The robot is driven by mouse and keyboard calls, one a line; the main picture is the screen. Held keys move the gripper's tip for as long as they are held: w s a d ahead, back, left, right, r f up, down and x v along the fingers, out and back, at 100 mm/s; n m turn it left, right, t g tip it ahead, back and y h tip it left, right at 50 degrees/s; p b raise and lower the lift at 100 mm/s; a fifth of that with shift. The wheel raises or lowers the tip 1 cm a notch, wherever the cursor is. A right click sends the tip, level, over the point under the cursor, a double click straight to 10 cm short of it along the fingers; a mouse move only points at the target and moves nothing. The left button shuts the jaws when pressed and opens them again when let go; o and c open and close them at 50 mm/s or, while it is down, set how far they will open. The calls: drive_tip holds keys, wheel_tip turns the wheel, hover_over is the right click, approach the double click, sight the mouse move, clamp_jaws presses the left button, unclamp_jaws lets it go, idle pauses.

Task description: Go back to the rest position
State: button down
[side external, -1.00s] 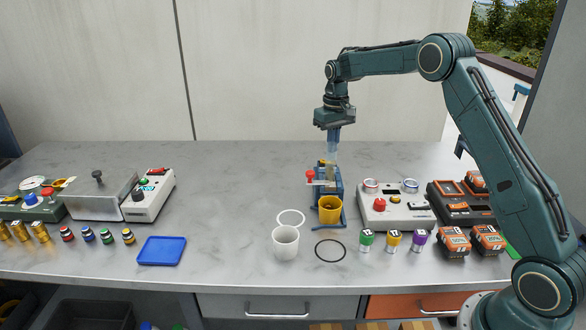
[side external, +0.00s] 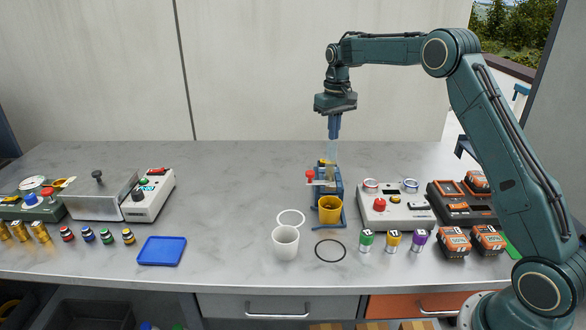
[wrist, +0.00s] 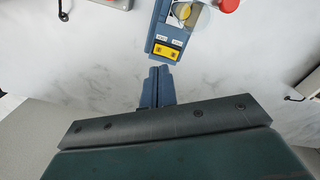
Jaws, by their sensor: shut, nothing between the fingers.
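My gripper (side external: 334,134) hangs pointing down above the blue stand with the yellow cup, well clear of the counter. Its two blue fingers are shut together with nothing between them; they also show side by side in the wrist view (wrist: 159,85). The blue stand (side external: 325,179) has a red knob (side external: 310,176) on its left and a yellow cup (side external: 330,208) at its front. In the wrist view the stand's blue body (wrist: 163,32), with a yellow switch, lies just beyond the fingertips.
A white cup (side external: 285,243) and a blue tray (side external: 162,251) stand on the counter (side external: 225,200). Right of the stand are a white box with a red button (side external: 394,213) and a charger with orange batteries (side external: 455,241). A metal box and small jars are at left.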

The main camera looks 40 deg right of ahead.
drive_tip(key=shift+r, duration=0.1)
drive_tip(key=s+a+r+n+t, duration=0.1)
drive_tip(key=s+a+r, duration=0.5)
drive_tip(key=s+r, duration=0.15)
drive_tip(key=s+a+r+t, duration=0.2)
drive_tip(key=s+a+r, duration=0.35)
drive_tip(key=s, duration=0.25)
drive_tip(key=s+a+f+n+t, duration=0.1)
drive_tip(key=s+a+f, duration=0.1)
drive_tip(key=s, duration=0.8)
drive_tip(key=s+a+f+n+t, duration=0.1)
drive_tip(key=s+a, duration=0.3)
drive_tip(key=s, duration=0.7)
drive_tip(key=shift+s+f+t, duration=0.2)
drive_tip(key=shift+f+t, duration=0.1)
drive_tip(key=shift+f, duration=0.45)
